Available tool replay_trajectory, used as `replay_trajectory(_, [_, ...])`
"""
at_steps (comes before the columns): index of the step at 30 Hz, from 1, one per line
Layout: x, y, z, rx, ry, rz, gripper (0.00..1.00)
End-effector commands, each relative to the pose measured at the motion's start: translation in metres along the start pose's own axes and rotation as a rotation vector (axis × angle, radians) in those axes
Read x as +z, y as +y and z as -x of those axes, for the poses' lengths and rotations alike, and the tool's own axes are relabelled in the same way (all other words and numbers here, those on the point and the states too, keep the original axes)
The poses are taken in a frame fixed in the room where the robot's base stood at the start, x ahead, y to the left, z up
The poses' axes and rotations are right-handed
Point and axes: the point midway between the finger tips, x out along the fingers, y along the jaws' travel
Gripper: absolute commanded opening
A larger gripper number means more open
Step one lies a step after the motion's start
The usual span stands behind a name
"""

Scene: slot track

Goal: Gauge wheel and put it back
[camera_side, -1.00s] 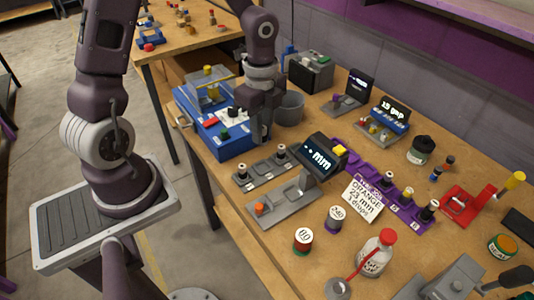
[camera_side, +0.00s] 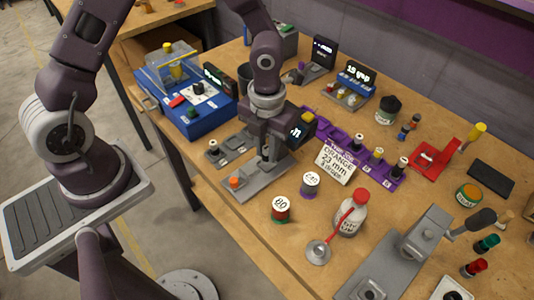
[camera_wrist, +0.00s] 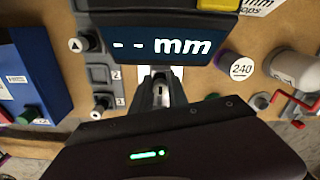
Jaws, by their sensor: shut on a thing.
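The gauge is a grey base (camera_side: 262,182) with an orange knob (camera_side: 235,183) at its front left end and a dark display (camera_side: 299,129). In the wrist view the display (camera_wrist: 165,46) reads "-- mm". My gripper (camera_side: 266,162) is low over the gauge base, just in front of the display. It is shut on the wheel, which its fingers almost wholly hide. In the wrist view the fingers (camera_wrist: 160,98) point at the gauge below the display. I cannot tell whether the wheel touches the gauge.
A blue box (camera_side: 200,115) stands left of the track. Jars marked 80 (camera_side: 281,209) and 240 (camera_side: 310,184), a red-capped bottle (camera_side: 351,214) and an ORANGE 23 mm card (camera_side: 337,162) stand right of the gauge. A purple rack (camera_side: 386,175) lies behind the card.

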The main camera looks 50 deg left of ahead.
Motion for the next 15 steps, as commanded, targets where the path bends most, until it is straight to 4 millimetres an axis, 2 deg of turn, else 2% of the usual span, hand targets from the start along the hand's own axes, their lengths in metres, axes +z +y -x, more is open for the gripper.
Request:
replay_trajectory(3, [-0.001, 0.0, -0.017, 0.0, 0.002, -0.001, 0.0])
replay_trajectory(14, [0.0, 0.0, -0.021, -0.001, -0.001, 0.002, 0.0])
replay_trajectory(15, [0.001, 0.0, -0.021, -0.001, -0.002, 0.002, 0.27])
